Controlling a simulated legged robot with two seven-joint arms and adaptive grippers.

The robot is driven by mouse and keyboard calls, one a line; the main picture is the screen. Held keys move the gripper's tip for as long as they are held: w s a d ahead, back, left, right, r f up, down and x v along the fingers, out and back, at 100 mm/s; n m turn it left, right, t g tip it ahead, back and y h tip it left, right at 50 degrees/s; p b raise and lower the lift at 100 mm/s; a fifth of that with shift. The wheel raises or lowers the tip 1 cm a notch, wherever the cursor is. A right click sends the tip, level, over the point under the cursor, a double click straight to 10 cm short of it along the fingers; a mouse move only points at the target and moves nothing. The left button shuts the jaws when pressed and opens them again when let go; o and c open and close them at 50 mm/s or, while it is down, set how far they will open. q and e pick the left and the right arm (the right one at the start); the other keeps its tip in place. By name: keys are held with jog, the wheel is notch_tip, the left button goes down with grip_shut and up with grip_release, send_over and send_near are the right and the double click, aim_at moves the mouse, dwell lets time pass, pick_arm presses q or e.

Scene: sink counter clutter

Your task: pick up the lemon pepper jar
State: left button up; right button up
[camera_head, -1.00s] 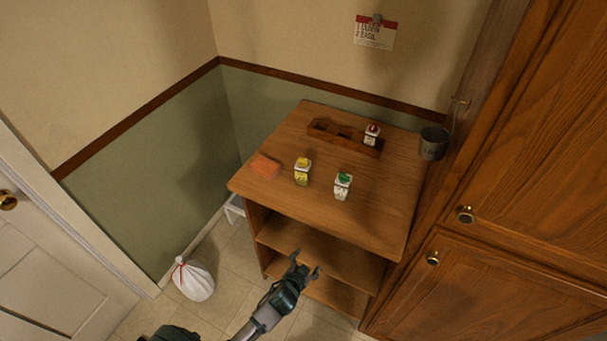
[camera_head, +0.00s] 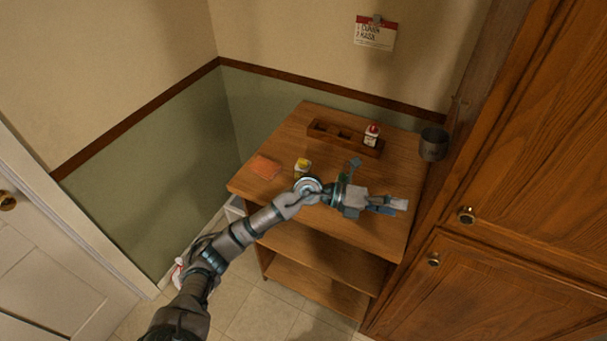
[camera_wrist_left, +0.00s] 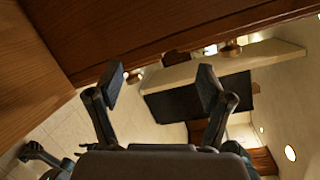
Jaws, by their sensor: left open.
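A white jar with a yellow lid (camera_head: 303,168) stands on the wooden shelf unit's top (camera_head: 285,141). Its label is too small to read, so I cannot confirm it is lemon pepper; its lower part is behind my left arm. My left gripper (camera_head: 396,206) is to the right of this jar, over the top's right part, pointing right. It is open and empty, with spread fingers in the left wrist view (camera_wrist_left: 162,85). The green-lidded jar seen earlier is hidden behind my left arm. A red-lidded jar (camera_head: 372,134) stands at the wooden rack (camera_head: 324,133). My right gripper does not show.
An orange sponge (camera_head: 264,167) lies left of the yellow-lidded jar. A grey metal cup (camera_head: 433,144) is at the back right, beside the tall wooden cabinet (camera_head: 530,170). A card (camera_head: 375,33) hangs on the wall. The top's front left is fairly clear.

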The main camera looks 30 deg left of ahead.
pick_arm(q)
jog(key=w+a+f+m+y, duration=0.1)
jog(key=w+a+f+y, duration=0.1)
jog(key=w+a+y, duration=0.15)
jog(key=n+y, duration=0.5)
jog(key=y, duration=0.8)
send_near(302, 163)
jog(key=x, duration=0.7)
jog(key=shift+w+f, duration=0.1)
jog(key=x, duration=0.6)
jog(key=shift+w+f, duration=0.15)
jog(key=shift+w, duration=0.05)
jog(key=c, duration=1.3)
